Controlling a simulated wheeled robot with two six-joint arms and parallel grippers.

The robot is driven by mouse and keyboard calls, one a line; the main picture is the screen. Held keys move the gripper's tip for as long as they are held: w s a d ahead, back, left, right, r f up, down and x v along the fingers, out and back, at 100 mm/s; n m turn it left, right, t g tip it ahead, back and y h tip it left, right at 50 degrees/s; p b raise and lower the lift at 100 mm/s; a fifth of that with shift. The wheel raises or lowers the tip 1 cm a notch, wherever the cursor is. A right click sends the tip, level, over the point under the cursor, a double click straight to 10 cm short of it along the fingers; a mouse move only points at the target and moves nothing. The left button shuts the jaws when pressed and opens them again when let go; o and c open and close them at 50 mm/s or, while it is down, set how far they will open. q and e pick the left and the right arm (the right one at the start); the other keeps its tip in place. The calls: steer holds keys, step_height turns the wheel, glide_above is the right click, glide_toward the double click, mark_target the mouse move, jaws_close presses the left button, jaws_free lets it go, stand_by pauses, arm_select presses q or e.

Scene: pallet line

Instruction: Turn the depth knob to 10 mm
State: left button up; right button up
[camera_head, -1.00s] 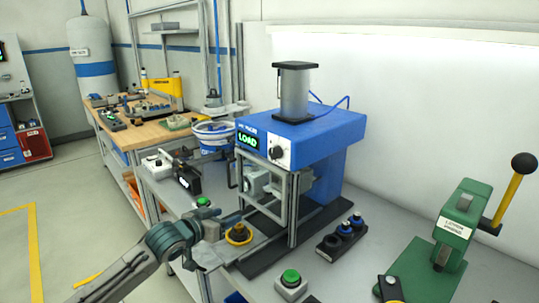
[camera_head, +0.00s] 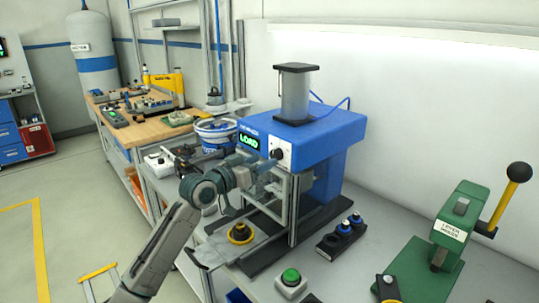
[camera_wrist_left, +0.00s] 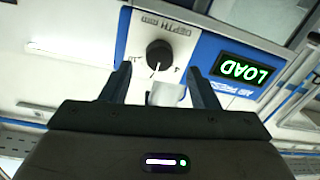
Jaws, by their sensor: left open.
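The depth knob (camera_head: 279,153) is a round black knob on a white plate on the front of the blue press (camera_head: 325,128). In the left wrist view the knob (camera_wrist_left: 159,53) appears upside down, with a pale pointer line toward the bottom of the picture. The scale marks are too small to read surely. My left gripper (camera_head: 270,161) is in front of the press, close to the knob. In the left wrist view its two fingers (camera_wrist_left: 159,78) are spread, one on either side of the knob's line, and the knob shows beyond the tips, apart from them. My right gripper is not in view.
The green LOAD display (camera_head: 248,141) sits left of the knob. A yellow-and-black part (camera_head: 240,233) sits below my left arm. A green button box (camera_head: 290,281), a black holder with blue-topped parts (camera_head: 342,233) and a green lever press (camera_head: 440,245) stand right.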

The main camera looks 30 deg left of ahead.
mark_target(273, 156)
arm_select(q)
steer(key=shift+p+x, duration=0.5)
steer(key=shift+x, duration=1.45)
steer(key=shift+c, duration=0.2)
steer(key=c, duration=0.9)
